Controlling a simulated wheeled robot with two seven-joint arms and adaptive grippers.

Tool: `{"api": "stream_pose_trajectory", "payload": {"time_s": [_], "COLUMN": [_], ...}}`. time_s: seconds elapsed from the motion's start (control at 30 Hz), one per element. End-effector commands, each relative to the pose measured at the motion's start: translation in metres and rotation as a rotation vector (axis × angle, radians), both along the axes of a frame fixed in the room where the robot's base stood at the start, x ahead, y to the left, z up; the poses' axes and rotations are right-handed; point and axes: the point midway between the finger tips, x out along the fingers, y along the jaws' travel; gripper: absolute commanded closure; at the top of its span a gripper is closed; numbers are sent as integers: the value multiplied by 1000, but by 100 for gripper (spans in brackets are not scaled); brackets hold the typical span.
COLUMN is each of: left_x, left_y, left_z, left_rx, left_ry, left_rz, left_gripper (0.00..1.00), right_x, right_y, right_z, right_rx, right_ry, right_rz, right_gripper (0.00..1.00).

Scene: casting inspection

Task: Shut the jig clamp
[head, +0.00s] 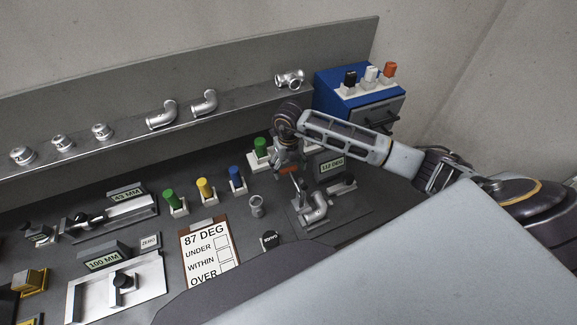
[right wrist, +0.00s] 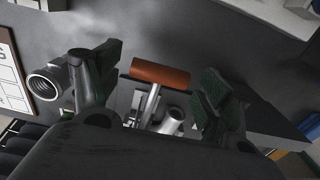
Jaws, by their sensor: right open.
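The jig clamp has an orange handle (head: 288,170) on a silver lever, which stands up from the jig plate (head: 345,215) at the right of the bench. A silver elbow casting (head: 316,209) sits in the jig beside the lever. My right gripper (head: 287,163) is directly above the jig, pointing down at the handle. In the right wrist view my right gripper (right wrist: 160,82) is open, with its dark pads apart on either side of the orange handle (right wrist: 160,72). I cannot tell whether a pad touches it. My left gripper is out of view.
A small silver cylinder (head: 256,205) stands left of the jig. Green, yellow and blue knobs (head: 205,188) and an inspection card (head: 207,250) are further left. A shelf (head: 235,108) holds several castings.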

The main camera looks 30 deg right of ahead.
Motion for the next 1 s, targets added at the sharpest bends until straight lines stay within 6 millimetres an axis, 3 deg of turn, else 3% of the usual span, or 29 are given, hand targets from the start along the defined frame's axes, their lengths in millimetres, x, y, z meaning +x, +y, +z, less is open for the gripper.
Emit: {"api": "stream_pose_trajectory", "payload": {"time_s": [0.07, 0.53, 1.0], "left_x": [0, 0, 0], "left_y": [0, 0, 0], "left_z": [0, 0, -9], "left_rx": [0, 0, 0], "left_ry": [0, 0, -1], "left_rz": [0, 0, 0], "left_gripper": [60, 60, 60], "right_x": [0, 0, 7], "right_y": [0, 0, -11], "right_z": [0, 0, 4], "right_rx": [0, 0, -4], "right_ry": [0, 0, -50], "right_rz": [0, 0, -1], "right_gripper": [27, 86, 86]}}
